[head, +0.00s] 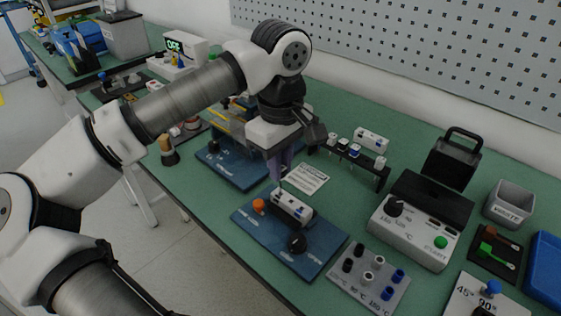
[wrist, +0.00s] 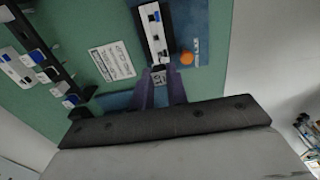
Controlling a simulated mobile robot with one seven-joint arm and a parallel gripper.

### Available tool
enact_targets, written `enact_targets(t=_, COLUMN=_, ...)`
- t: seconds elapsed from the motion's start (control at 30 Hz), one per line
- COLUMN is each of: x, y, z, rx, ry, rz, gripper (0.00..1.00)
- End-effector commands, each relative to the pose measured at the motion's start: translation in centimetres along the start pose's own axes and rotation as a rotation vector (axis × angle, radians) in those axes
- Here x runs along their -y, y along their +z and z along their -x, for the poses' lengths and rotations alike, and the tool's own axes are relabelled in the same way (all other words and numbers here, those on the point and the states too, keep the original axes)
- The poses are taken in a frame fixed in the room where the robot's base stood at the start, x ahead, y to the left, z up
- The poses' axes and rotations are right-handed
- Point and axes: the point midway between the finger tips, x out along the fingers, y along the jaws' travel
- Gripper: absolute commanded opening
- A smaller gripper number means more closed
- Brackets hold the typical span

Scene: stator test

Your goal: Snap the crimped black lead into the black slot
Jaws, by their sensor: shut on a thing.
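A white slotted block (head: 292,203) with dark and blue marks sits on a blue fixture plate (head: 318,248). In the wrist view the block (wrist: 153,32) lies just beyond my fingertips; which mark is the black slot is too small to tell. My gripper (head: 280,176) points down above the far-left end of the block, its purple fingers closed on a small dark piece. That piece, which looks like the black lead (wrist: 158,75), shows between the fingertips in the wrist view. Its crimped end is too small to make out. I cannot tell whether it touches the block.
The plate carries an orange knob (head: 258,205) and a black knob (head: 297,242). A printed card (head: 303,179) and a black rack (head: 345,165) with white connectors lie behind. A grey heater unit (head: 413,232) and a peg plate (head: 369,279) stand right. Another blue fixture (head: 226,170) is left.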

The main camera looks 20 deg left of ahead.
Motion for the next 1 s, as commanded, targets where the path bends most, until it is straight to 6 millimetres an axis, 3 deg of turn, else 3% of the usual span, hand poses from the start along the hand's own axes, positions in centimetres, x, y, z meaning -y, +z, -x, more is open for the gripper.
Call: enact_targets(t=1.0, x=0.00, y=0.00, z=-0.86, rx=0.000, ry=0.000, rz=0.000, gripper=0.00)
